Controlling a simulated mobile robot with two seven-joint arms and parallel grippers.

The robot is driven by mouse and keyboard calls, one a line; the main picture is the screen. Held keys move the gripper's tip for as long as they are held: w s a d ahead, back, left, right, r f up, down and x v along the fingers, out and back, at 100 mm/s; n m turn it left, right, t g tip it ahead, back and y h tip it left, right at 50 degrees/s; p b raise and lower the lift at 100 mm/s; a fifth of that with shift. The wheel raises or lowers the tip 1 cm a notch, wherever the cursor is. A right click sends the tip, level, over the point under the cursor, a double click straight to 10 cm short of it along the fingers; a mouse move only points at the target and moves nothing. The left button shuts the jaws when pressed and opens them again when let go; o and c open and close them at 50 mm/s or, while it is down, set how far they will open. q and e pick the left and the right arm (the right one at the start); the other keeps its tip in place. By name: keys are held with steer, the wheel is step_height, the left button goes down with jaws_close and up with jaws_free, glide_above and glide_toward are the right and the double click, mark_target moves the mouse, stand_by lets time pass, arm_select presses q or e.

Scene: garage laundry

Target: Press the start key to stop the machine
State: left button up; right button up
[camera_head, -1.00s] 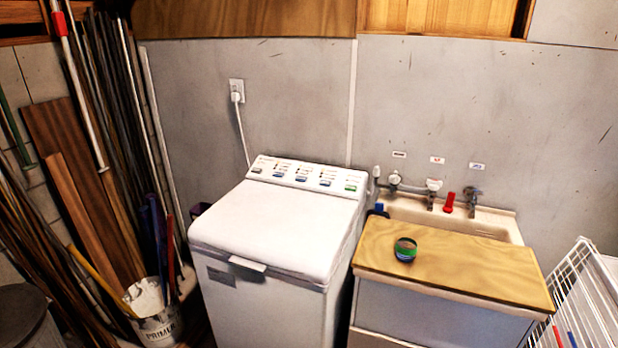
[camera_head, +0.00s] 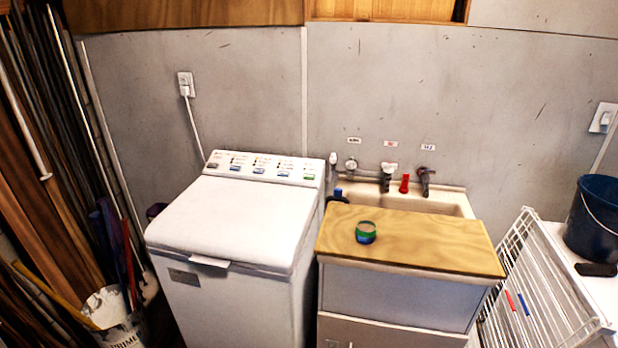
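The white top-loading washing machine (camera_head: 222,232) stands left of centre against the grey wall, its lid closed. Its control panel (camera_head: 264,167) runs along the back of the top, with a row of keys. A green key (camera_head: 308,177) is at the right end and a dark grey key (camera_head: 213,165) at the left end. Blue keys (camera_head: 259,170) sit between them. The key labels are too small to read, so I cannot tell which is the start key. Neither of my grippers shows in the view.
A sink (camera_head: 437,204) with taps stands right of the machine, partly covered by a wooden board (camera_head: 420,240) bearing a green-and-blue round item (camera_head: 366,232). A white rack (camera_head: 540,285) and dark bucket (camera_head: 596,217) are at right. Poles and a primer bucket (camera_head: 110,308) are at left.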

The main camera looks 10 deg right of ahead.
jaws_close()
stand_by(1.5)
